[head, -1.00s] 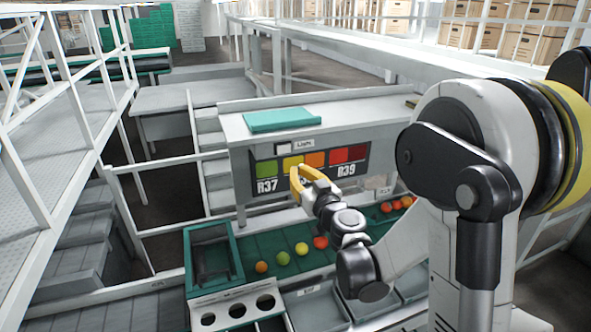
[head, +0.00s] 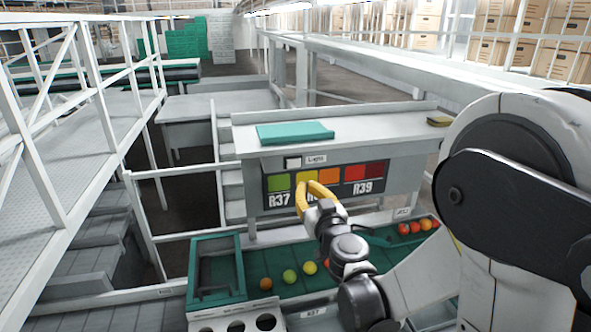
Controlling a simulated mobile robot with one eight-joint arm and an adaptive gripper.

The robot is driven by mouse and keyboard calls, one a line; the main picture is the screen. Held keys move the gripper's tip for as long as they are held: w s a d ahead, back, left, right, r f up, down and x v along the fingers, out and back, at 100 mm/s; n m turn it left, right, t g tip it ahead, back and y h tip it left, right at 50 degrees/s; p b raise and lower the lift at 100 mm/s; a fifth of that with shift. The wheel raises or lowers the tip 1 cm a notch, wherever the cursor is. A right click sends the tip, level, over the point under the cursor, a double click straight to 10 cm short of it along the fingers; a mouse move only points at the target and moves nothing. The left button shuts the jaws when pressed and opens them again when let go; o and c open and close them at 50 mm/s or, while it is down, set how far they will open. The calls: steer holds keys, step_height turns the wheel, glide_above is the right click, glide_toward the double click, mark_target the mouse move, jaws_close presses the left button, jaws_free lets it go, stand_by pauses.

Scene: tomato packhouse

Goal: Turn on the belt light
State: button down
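A small white switch plate (head: 292,163) sits on the upper front of the grey panel under the shelf, just left of a label reading "Light" (head: 316,159). My gripper (head: 306,185), with yellow fingers, is in front of the colour chart (head: 368,172), below the switch in the picture. The fingers converge toward their tips against a yellow square, so I cannot tell whether they are shut. I see nothing held. Whether they touch the panel cannot be told.
A green belt (head: 262,262) with several tomatoes runs below the panel, with a green-framed bin (head: 216,240) at its left end. A teal folded item (head: 294,133) lies on the shelf (head: 385,124) above. White railings (head: 120,110) stand at the left.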

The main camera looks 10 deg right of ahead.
mark_target(292, 162)
steer(key=w+p, duration=0.1)
steer(key=w, duration=1.3)
steer(key=shift+a, duration=0.15)
